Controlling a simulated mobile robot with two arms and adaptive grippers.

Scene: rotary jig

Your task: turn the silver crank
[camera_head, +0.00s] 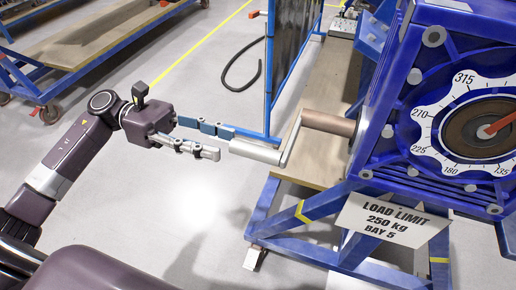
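The silver crank (256,151) sticks out from the left side of a blue jig (398,130). Its cylindrical grip points left, and a short crank arm joins it to a copper-coloured shaft (328,123). My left gripper (227,142) comes in from the left with its fingers apart. The free end of the crank's grip lies at the gap between the fingertips. I cannot tell whether a finger touches it. My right gripper is not in view.
A dial (480,125) with degree numbers and a red pointer is on the jig's face. A load limit sign (393,219) hangs below on the blue stand (300,252). A blue-framed panel (291,60) and a black hose (243,70) are behind. The floor below my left gripper is clear.

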